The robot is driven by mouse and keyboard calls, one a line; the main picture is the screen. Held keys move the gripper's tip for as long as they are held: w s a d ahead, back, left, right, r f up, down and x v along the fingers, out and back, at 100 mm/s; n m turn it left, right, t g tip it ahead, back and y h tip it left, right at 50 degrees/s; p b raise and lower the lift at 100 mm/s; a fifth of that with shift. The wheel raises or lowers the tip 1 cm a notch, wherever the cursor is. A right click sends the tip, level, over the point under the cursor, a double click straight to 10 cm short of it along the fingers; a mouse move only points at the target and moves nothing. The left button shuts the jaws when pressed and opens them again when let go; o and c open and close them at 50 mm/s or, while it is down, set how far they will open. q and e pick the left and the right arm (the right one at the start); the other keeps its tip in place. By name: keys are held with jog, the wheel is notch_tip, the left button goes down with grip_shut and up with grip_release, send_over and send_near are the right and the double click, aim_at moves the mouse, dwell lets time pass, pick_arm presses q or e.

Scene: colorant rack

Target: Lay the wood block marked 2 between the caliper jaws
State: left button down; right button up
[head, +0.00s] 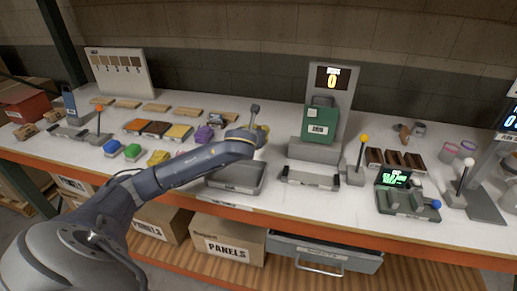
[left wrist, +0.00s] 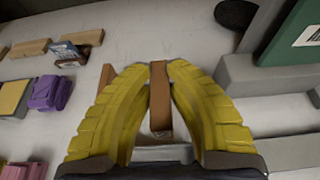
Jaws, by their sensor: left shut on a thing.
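My left gripper (head: 258,133) is over the middle of the bench. In the left wrist view its yellow fingers (left wrist: 160,100) are shut on a brown wood block (left wrist: 160,85), which points away from the palm. No number can be read on the block. A dark device with a green display (head: 397,179) and grey upright pieces (head: 404,199) stands at the right of the bench; it looks like the caliper, and its jaws are too small to make out clearly. The held block is well to its left. My right gripper is not in view.
Light wood pieces (head: 156,108) lie along the back left. A grey tray (head: 235,187) lies below the left gripper. A green box (head: 319,124) on a grey stand, a yellow-knobbed lever (head: 364,138) and dark brown blocks (head: 395,159) lie between gripper and display device.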

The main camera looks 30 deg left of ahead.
pick_arm(q)
jog(key=shift+f, duration=3.95)
jog(key=shift+f, duration=0.1)
jog(key=c, duration=1.4)
grip_release()
jog(key=shift+s+d+r, duration=0.1)
jog(key=shift+s+r, duration=0.05)
jog(key=shift+r, duration=0.05)
jog(key=v, duration=1)
jog(key=shift+s+d, duration=0.1)
jog(key=shift+s, duration=0.25)
jog(key=shift+o, duration=0.8)
jog(key=shift+s+d+r, duration=0.1)
jog(key=shift+s+r, duration=0.15)
jog(key=shift+s, duration=0.15)
